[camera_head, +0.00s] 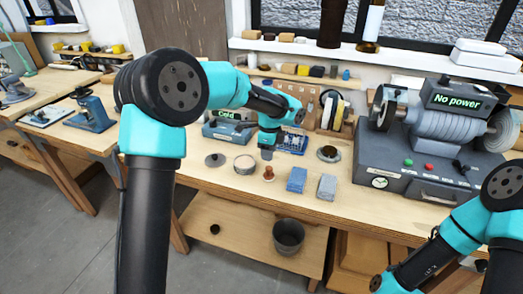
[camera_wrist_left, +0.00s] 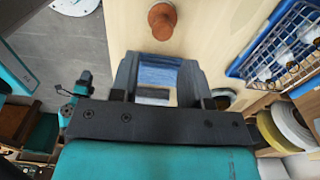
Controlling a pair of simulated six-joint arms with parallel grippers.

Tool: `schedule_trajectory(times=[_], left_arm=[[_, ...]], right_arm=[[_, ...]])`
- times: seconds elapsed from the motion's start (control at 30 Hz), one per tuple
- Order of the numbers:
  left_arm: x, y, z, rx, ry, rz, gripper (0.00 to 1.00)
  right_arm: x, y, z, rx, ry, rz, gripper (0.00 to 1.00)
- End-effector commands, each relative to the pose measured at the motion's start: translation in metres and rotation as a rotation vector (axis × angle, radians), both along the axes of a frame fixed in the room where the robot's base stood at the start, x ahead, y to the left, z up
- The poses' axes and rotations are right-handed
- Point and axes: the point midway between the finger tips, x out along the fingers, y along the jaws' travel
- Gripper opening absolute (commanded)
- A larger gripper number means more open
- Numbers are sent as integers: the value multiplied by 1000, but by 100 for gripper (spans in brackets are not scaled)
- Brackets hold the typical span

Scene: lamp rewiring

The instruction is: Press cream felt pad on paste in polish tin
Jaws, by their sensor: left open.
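My left gripper (camera_head: 266,153) points down over the bench, just behind a small reddish-brown wooden knob (camera_head: 268,173). Its fingers (camera_wrist_left: 158,78) are apart in the left wrist view. A blue and pale patch shows between them, and I cannot tell what it is. The knob also shows in the left wrist view (camera_wrist_left: 162,20). A round pale-topped container (camera_head: 244,164) stands left of the knob. A dark round dish with brown contents (camera_head: 328,153) stands to the right. I cannot tell which is the polish tin, and I cannot make out the cream felt pad.
A dark disc-shaped lid (camera_head: 215,160) lies at the left. A blue block (camera_head: 297,181) and a grey block (camera_head: 327,188) lie near the front edge. A blue wire rack (camera_head: 292,143) and a station reading "Cold" (camera_head: 228,131) stand behind. A large grey machine (camera_head: 425,150) fills the right.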

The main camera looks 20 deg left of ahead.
Motion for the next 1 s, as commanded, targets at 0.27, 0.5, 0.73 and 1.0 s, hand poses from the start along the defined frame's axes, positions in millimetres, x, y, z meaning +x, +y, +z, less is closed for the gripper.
schedule_trajectory(times=[0.27,0.5,0.73,1.0], left_arm=[[3,0,2,3,-9,-2,43],[3,0,-2,3,-8,-1,43],[2,0,-15,2,-7,-1,43],[3,0,-36,2,-8,-1,43]], right_arm=[[0,0,0,0,0,-1,43],[0,0,0,0,0,-1,43],[0,0,0,0,0,-1,43],[0,0,0,0,0,0,43]])
